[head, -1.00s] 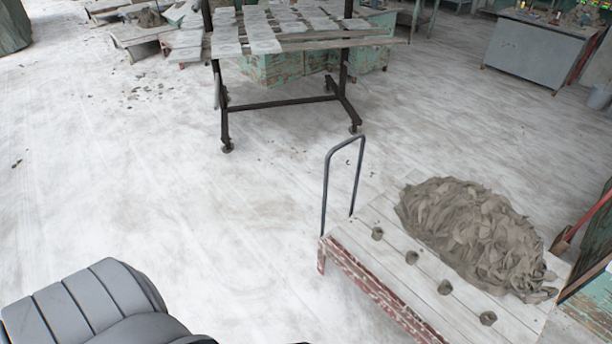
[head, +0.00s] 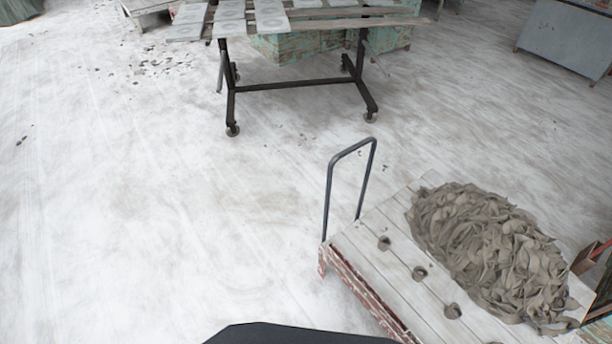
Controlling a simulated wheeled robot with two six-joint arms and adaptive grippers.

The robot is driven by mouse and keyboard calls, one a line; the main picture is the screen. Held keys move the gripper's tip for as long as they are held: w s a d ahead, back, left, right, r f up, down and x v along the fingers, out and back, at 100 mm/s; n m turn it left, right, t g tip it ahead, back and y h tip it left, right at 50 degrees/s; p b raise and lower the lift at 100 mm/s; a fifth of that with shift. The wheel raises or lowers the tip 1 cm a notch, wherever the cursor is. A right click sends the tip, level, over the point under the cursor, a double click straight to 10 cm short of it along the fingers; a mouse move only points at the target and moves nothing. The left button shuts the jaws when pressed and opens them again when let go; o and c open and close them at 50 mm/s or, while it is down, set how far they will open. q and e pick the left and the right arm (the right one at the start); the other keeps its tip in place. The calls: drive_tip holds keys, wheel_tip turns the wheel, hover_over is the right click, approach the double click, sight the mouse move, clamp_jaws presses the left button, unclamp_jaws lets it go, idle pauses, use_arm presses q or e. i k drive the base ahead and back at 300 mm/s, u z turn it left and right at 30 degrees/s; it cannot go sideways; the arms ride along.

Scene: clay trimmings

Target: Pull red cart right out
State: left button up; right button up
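The cart (head: 352,279) stands at the lower right in the head view. It has a pale plank deck, chipped red side edges and a dark metal loop handle (head: 351,151) rising at its far left end. A large heap of grey-brown clay trimmings (head: 488,250) covers the right part of the deck. Several small clay lumps (head: 419,273) sit in a row on the planks. The cart's near end is cut off by the frame. Neither gripper shows. A dark rounded shape at the bottom edge seems to be part of my body.
A wheeled black-framed rack (head: 300,86) with boards and tiles on top stands beyond the handle. Green chipped crates (head: 290,46) are behind it. A grey cabinet (head: 565,40) is at the upper right. The pale floor left of the cart is clear apart from small scraps (head: 165,67).

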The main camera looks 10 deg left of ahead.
sight(510, 283)
drive_tip(key=z, duration=0.25)
drive_tip(key=i, duration=1)
drive_tip(key=z, duration=0.65)
